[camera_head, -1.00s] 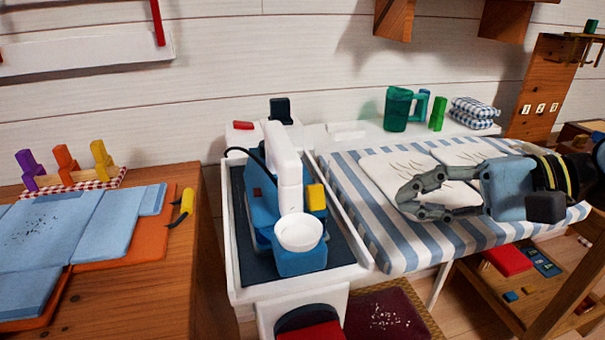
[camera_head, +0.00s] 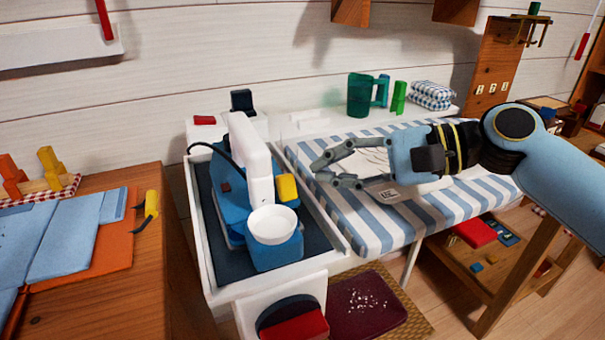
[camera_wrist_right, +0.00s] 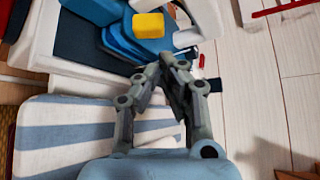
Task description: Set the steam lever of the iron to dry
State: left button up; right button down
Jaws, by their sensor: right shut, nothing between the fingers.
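The blue iron (camera_head: 235,200) with its white upright handle (camera_head: 258,160) stands on a dark pad in a white tray (camera_head: 336,262). A yellow block-like part (camera_head: 287,187) shows at its right side; I cannot tell for sure whether this is the steam lever or how it is set. A round white cup-like part (camera_head: 272,222) is at its front. My right gripper (camera_head: 322,169) is shut and empty, right of the iron and apart from it, over the striped board. In the wrist view the yellow part (camera_wrist_right: 148,25) lies beyond the fingertips (camera_wrist_right: 165,68). My left gripper is out of view.
The striped ironing board (camera_head: 385,225) with a pale cloth lies under my right arm. A green mug (camera_head: 360,95) and folded checked cloths (camera_head: 432,95) stand behind it. A wooden table (camera_head: 110,275) with blue cloth is at left. A black cord runs behind the iron.

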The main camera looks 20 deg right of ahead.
aim_at(286, 187)
jog(key=shift+x, duration=2.15)
jog(key=shift+s+r+n+t+y+b, duration=0.1)
jog(key=shift+n+t+y+b, duration=0.25)
jog(key=shift+b, duration=0.3)
jog(key=n+b, duration=0.1)
jog(key=b, duration=0.1)
jog(key=n+t+y+b, duration=0.1)
jog(key=shift+s+b, duration=0.25)
jog(key=shift+b, duration=0.15)
jog(key=shift+r+t+b, duration=0.15)
jog(key=shift+t+b, duration=0.2)
jog(key=shift+s+r+n, duration=0.15)
jog(key=shift+r+n, duration=0.2)
jog(key=shift+n, duration=0.1)
jog(key=shift+r, duration=0.1)
